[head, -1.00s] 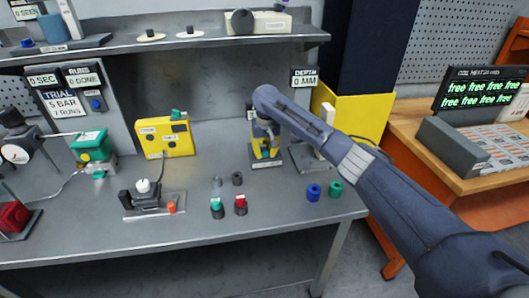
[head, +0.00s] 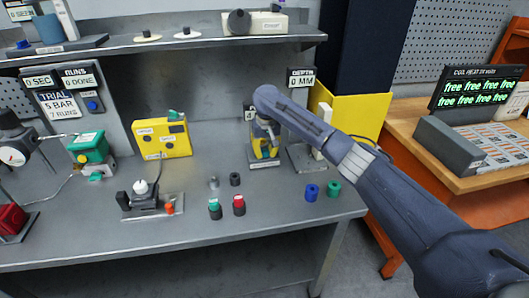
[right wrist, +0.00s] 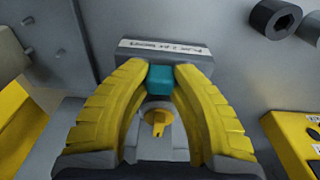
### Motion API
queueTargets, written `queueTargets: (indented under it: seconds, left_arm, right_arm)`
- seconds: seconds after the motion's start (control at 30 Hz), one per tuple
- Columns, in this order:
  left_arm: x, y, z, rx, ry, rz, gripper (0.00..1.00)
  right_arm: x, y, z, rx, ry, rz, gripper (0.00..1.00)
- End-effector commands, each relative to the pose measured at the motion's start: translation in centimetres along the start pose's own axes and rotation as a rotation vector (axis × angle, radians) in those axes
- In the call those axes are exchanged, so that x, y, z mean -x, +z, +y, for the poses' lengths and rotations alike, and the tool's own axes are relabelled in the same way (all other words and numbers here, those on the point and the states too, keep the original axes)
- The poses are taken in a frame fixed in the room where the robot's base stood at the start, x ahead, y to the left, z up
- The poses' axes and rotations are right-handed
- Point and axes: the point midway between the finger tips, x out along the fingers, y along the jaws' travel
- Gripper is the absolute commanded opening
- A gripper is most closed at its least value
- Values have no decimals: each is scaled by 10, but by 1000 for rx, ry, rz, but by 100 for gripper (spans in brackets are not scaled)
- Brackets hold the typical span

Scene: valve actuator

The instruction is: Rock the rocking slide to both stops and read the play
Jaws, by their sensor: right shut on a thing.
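My right gripper (head: 265,153) reaches down over a small stand at the back right of the bench in the head view. Its yellow fingers also show in the right wrist view (right wrist: 160,80), shut on a small teal block, which I take as the rocking slide (right wrist: 160,81). The block sits between the fingertips, in front of a grey base with a white label (right wrist: 163,50) whose text is too small to read surely. A brass-coloured piece (right wrist: 157,122) shows between the fingers on a grey round part. My left gripper is not in view.
A yellow box (head: 161,139) stands left of the stand. Coloured cylinders (head: 312,192) stand on the bench front. A depth sign reading 0 MM (head: 301,77) is at the back right. A shelf (head: 180,45) overhangs the back.

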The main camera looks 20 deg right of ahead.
Motion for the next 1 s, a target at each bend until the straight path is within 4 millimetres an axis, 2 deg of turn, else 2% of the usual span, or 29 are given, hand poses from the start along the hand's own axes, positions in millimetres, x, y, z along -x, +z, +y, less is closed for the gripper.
queueTargets:
  seconds: [1.0]
  left_arm:
    - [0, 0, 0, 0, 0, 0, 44]
  right_arm:
    - [0, 0, 8, -1, 3, 0, 1]
